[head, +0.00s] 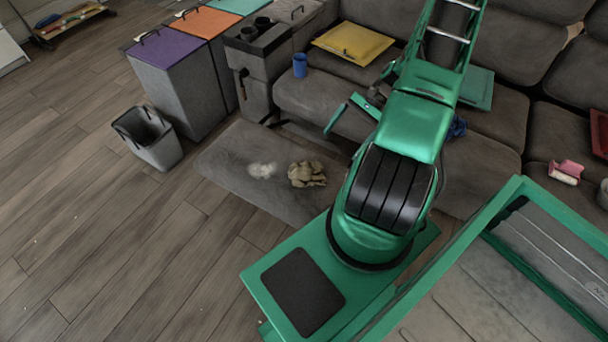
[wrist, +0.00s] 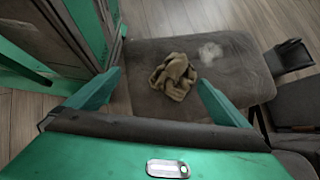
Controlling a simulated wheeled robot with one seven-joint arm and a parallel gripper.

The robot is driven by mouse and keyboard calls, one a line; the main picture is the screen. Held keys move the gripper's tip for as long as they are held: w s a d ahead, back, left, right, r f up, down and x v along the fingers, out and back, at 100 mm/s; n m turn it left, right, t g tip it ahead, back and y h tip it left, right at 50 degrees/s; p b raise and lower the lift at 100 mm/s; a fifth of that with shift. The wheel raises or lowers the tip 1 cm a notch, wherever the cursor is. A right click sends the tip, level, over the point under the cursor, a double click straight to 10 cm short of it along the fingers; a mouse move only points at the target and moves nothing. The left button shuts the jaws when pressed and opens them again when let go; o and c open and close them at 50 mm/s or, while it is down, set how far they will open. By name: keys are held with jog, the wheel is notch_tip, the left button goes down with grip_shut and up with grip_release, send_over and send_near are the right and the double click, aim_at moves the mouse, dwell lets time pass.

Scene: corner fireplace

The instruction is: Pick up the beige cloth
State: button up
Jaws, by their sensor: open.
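The beige cloth (head: 307,174) lies crumpled on a low grey cushion (head: 225,165) in front of the sofa. It also shows in the wrist view (wrist: 174,76), beyond and between my two green fingers. My gripper (wrist: 155,95) is open, with nothing between its fingers. In the head view my gripper (head: 350,115) is to the right of the cloth and higher in the picture, partly hidden by my arm. A gap shows between the cloth and the fingers.
A white fluffy patch (head: 262,169) lies left of the cloth on the cushion. A grey open bin (head: 150,140) stands on the wood floor to the left. The grey sofa (head: 310,95) holds a blue cup (head: 300,65) and a yellow panel (head: 353,43). Floor at left front is clear.

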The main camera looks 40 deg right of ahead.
aim_at(320, 170)
jog(key=f+m+t+y, duration=0.1)
jog(key=f, duration=0.2)
jog(key=w+a+f+m+t+y, duration=0.1)
jog(key=f+m+t, duration=0.1)
jog(key=f, duration=0.2)
jog(key=f+m+t, duration=0.2)
jog(key=f, duration=0.2)
jog(key=shift+w+a+f+y, duration=0.15)
jog(key=shift+a+f+y, duration=0.05)
jog(key=shift+y, duration=0.2)
jog(key=shift+w+a+f+m+t, duration=0.1)
jog(key=shift+w+f+m+t, duration=0.1)
jog(key=shift+f+m+t, duration=0.35)
jog(key=x, duration=0.5)
jog(key=shift+w+a+f, duration=0.1)
jog(key=shift+w+a, duration=0.05)
jog(key=shift+a, duration=0.05)
jog(key=shift+x, duration=2.75)
jog(key=c, duration=0.7)
